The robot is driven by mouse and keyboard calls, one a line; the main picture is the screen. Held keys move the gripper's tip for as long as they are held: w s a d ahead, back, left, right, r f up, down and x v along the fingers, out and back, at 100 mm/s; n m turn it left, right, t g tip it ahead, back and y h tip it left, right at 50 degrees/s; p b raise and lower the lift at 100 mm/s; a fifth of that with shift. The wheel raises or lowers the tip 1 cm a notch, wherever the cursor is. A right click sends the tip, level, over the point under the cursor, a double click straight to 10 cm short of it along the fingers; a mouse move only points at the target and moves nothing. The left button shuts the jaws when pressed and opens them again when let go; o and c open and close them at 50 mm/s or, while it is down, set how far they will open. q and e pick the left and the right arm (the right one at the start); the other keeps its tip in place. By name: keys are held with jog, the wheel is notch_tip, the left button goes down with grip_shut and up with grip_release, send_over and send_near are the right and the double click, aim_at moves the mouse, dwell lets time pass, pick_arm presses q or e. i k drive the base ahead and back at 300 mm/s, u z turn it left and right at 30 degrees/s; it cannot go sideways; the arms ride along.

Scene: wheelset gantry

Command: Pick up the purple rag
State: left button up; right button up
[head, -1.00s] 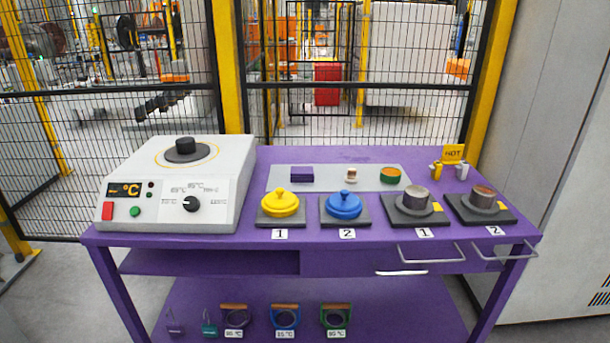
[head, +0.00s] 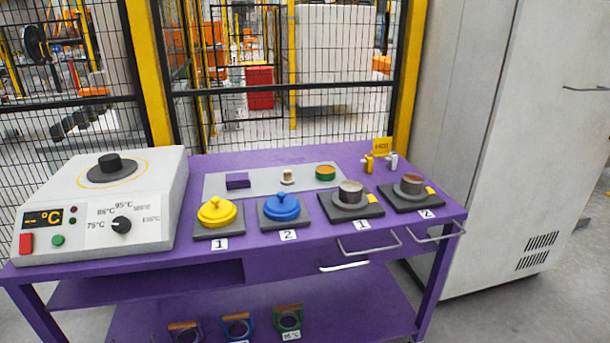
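The purple rag (head: 238,181) looks like a small folded dark purple block. It lies on the left part of the grey mat (head: 265,190) at the back of the purple table. Nothing covers it. Neither of my grippers shows in the head view, so I cannot see their state.
On the purple table (head: 300,237) stand a white heater box (head: 150,185), a yellow-lidded pot (head: 216,211), a blue-lidded pot (head: 281,207) and two metal cylinders (head: 350,192) on dark bases. A wire fence (head: 320,120) is behind, a grey cabinet (head: 490,150) at right.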

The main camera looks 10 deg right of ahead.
aim_at(239, 180)
jog(key=u, duration=0.05)
jog(key=k, duration=0.45)
jog(key=z, duration=0.8)
jog(key=i, duration=1.15)
